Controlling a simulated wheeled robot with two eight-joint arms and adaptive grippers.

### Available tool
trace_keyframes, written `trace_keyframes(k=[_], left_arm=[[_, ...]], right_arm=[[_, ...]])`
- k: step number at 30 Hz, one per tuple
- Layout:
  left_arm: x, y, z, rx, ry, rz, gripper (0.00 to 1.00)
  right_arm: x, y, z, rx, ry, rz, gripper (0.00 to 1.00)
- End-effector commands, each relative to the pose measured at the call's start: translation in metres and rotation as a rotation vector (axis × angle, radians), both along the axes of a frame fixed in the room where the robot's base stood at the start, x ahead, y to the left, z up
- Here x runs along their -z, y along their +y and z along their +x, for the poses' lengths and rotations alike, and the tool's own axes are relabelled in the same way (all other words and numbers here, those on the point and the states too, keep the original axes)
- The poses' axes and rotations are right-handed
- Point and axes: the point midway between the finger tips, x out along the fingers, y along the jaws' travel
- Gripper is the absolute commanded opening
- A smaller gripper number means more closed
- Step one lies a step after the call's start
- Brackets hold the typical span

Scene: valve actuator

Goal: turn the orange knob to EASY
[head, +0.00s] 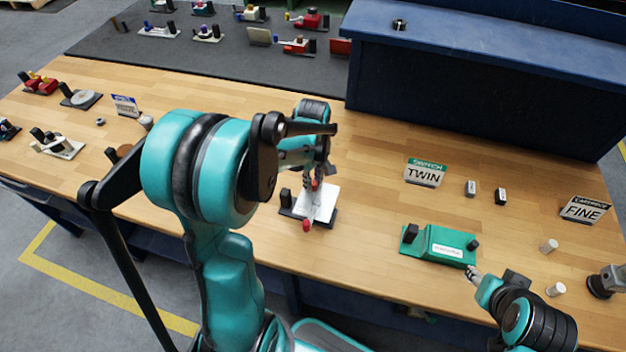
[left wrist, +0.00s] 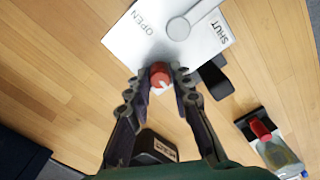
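My left gripper (head: 314,188) is over a white plate (head: 325,203) on a black base in the head view. In the left wrist view, the plate (left wrist: 135,42) reads OPEN and SHUT and carries a grey round disc with a bar (left wrist: 180,28). A red-orange cap (left wrist: 160,74) sits between my left fingertips (left wrist: 161,78). I cannot tell whether they press on it. A red tip (head: 307,225) also shows near the plate's front edge. No EASY label is readable. My right gripper (head: 472,273) is low at the right, by a green box; its fingers are unclear.
The green box (head: 437,246) has black knobs. Signs reading TWIN (head: 424,174) and FINE (head: 584,210) stand on the wooden bench. Small white cylinders (head: 549,246) are at the right. A dark block (left wrist: 155,147) and another red-topped item (left wrist: 261,129) lie near my left gripper.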

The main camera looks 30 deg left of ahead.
Motion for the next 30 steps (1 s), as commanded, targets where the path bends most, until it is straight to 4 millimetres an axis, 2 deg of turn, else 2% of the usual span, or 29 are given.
trace_keyframes(k=[1,2,3,14,17,24,30], left_arm=[[0.000,0.000,0.000,0.001,0.000,-0.001,0.32],[0.000,0.000,0.000,0.001,0.000,-0.001,0.40],[0.000,0.000,0.000,0.001,0.000,-0.001,0.43],[-0.005,0.000,0.000,0.001,0.000,0.000,0.43],[-0.019,0.000,0.000,0.001,0.000,0.000,0.43],[-0.072,0.000,0.000,0.001,0.000,0.000,0.43],[-0.106,0.000,0.000,0.001,0.000,0.000,0.43]], right_arm=[[0.000,0.000,0.000,0.000,0.000,0.000,0.40],[0.000,0.000,0.000,0.000,0.000,0.000,0.40],[0.000,0.000,0.000,0.000,0.000,0.000,0.40],[0.000,0.000,0.000,0.000,0.000,0.000,0.40],[0.000,0.000,0.000,0.000,0.000,0.000,0.40],[0.000,0.000,0.000,0.000,0.000,0.000,0.40],[0.000,0.000,0.000,0.000,0.000,0.000,0.40]])
